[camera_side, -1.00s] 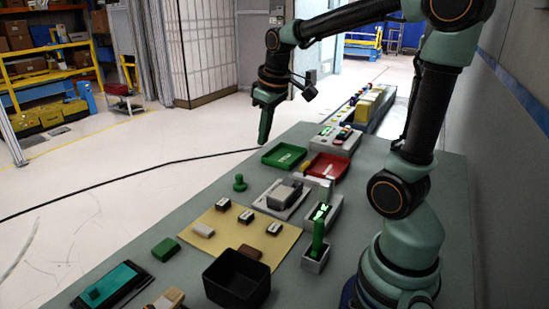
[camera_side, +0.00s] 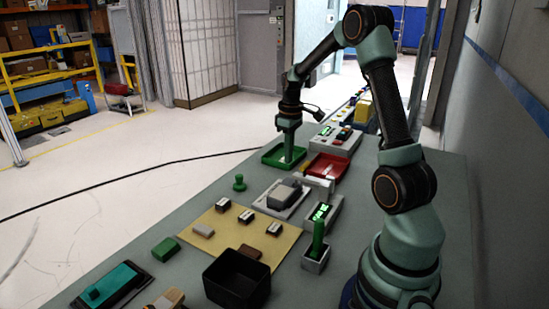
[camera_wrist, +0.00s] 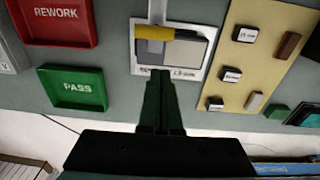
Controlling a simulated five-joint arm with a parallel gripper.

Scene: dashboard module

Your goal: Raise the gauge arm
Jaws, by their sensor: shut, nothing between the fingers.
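The gauge (camera_side: 285,194) is a pale plate with a grey block, in the middle of the table in the side view. In the wrist view its plate (camera_wrist: 195,72) lies top centre, with a yellow-sleeved arm (camera_wrist: 155,33) lying across the grey block (camera_wrist: 187,49). My gripper (camera_side: 287,163) is shut and empty, pointing down at the green tray in the side view, beyond the gauge. In the wrist view its fingertips (camera_wrist: 160,73) overlap the plate's lower edge and hide part of the printed label. They appear apart from the arm.
A green PASS tray (camera_wrist: 75,104) and a red REWORK tray (camera_wrist: 58,43) lie beside the gauge. A tan mat (camera_side: 220,240) holds small blocks. A black bin (camera_side: 237,280), a green knob (camera_side: 239,183) and a display unit (camera_side: 321,213) stand nearby.

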